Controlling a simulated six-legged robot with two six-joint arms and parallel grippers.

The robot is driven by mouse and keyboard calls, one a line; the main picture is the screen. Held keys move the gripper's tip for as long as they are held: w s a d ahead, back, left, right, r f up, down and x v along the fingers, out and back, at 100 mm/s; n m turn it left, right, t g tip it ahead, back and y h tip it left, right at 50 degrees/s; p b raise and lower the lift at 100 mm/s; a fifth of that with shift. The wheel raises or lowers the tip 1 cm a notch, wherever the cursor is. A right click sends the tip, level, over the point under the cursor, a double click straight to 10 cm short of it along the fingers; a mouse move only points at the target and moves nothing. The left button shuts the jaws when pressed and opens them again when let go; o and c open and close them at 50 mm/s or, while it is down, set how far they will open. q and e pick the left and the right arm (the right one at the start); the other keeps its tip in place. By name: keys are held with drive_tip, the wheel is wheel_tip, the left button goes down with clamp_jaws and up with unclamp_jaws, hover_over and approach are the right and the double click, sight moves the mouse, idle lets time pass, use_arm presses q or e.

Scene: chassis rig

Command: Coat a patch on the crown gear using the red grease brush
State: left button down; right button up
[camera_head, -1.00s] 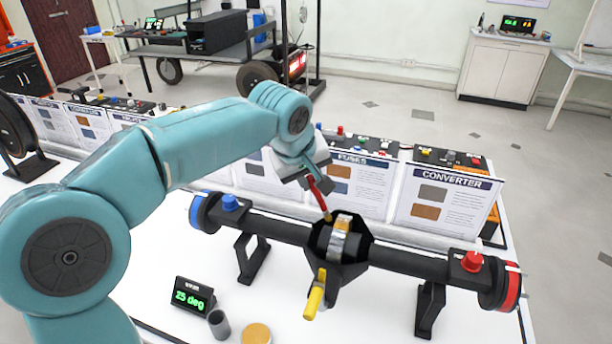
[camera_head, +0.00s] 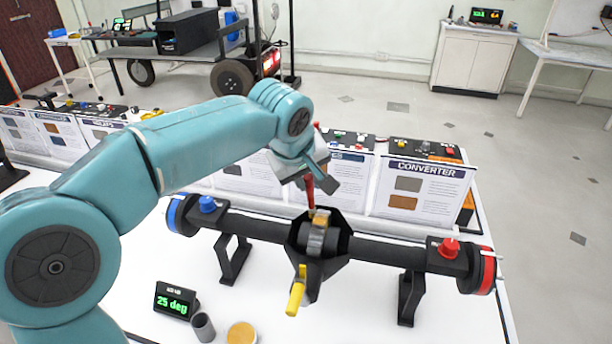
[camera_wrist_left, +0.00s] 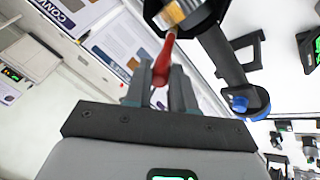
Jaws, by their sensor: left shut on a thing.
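The black axle rig (camera_head: 382,249) stands on the white table, with an open housing in its middle. The crown gear (camera_head: 317,238) sits inside that housing as a metallic ring with a brownish-gold patch on top. In the left wrist view the gear (camera_wrist_left: 178,14) shows at the top, partly cut off. My left gripper (camera_head: 308,176) is above the housing, shut on the red grease brush (camera_head: 310,192). The brush points down, and its tip is at or just above the gear's top; contact cannot be told. The left wrist view shows the brush (camera_wrist_left: 164,58) between the fingers (camera_wrist_left: 160,85). My right gripper is not in view.
A yellow handle (camera_head: 297,291) sticks out of the housing's front. A display reading 25 deg (camera_head: 176,301), a grey cup (camera_head: 203,327) and a round tan-topped tin (camera_head: 242,334) stand at the table's front. Panels, one marked CONVERTER (camera_head: 421,191), line the back.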

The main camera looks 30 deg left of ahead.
use_arm(q)
drive_tip(key=a, duration=0.2)
drive_tip(key=s+a, duration=0.1)
drive_tip(key=a, duration=0.1)
drive_tip(key=shift+s+a, duration=0.1)
drive_tip(key=shift+a, duration=0.3)
drive_tip(key=shift+r, duration=0.1)
wheel_tip(320, 180, up, 6)
drive_tip(key=p, duration=0.5)
drive_tip(key=shift+a, duration=0.1)
wheel_tip(320, 180, up, 3)
drive_tip(key=p, duration=0.2)
drive_tip(key=shift+p, duration=0.3)
